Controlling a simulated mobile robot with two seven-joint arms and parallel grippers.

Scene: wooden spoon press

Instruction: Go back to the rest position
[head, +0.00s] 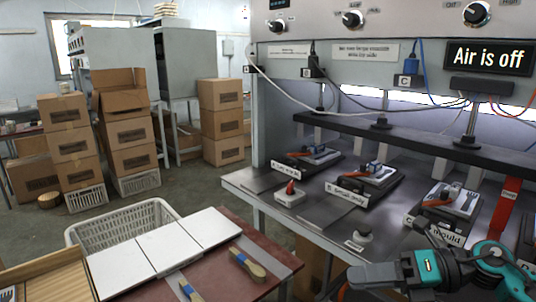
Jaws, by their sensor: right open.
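My right gripper (368,276), black with a teal arm behind it, is at the bottom right, in front of the press's work surface. It is open, and I see nothing held in it. My left gripper is not in view. The grey press (380,72) fills the right side, with a sign reading "Air is off" (488,57). Moulds (366,178) stand in a row on its bench under a dark bar. Two wooden brushes or spoons (247,262) lie on the reddish table at the bottom.
A white plastic basket (122,222) stands behind a white panelled board (165,248). Stacked cardboard boxes (130,128) and grey cabinets (186,62) are at the back left. Grey floor (210,183) is clear between boxes and press.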

